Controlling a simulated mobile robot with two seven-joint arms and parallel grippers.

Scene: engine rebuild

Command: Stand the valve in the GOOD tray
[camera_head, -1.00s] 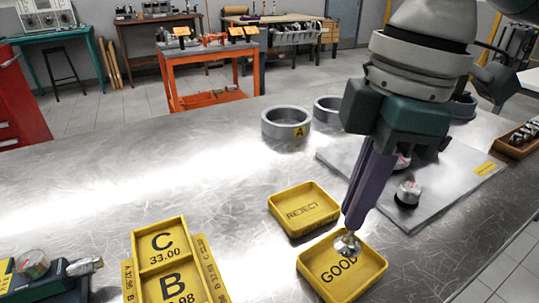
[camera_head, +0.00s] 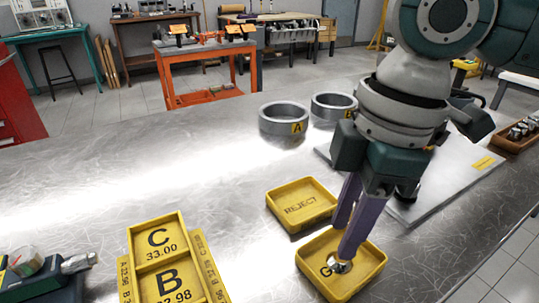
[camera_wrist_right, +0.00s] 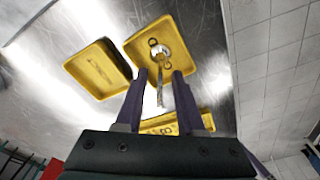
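The yellow GOOD tray (camera_head: 368,282) lies on the metal bench at lower right; the right wrist view shows it (camera_wrist_right: 205,50) beyond my fingers. The silver valve (camera_head: 338,266) is in it, head down on the floor over the lettering. In the right wrist view the valve (camera_wrist_right: 161,52) has its stem rising toward my gripper. My right gripper (camera_head: 346,232) is low over the tray. Its purple fingers (camera_wrist_right: 160,90) are apart, one on each side of the stem, with gaps visible. The upper stem is hidden by the fingers in the head view. My left gripper is not in view.
The REJECT tray (camera_head: 303,225) sits just behind the GOOD tray. A yellow C/B tray (camera_head: 184,242) is at left, a gauge fixture (camera_head: 40,275) at far left. Grey rings (camera_head: 285,122) stand behind. A grey plate (camera_head: 425,205) is at right. The bench centre is clear.

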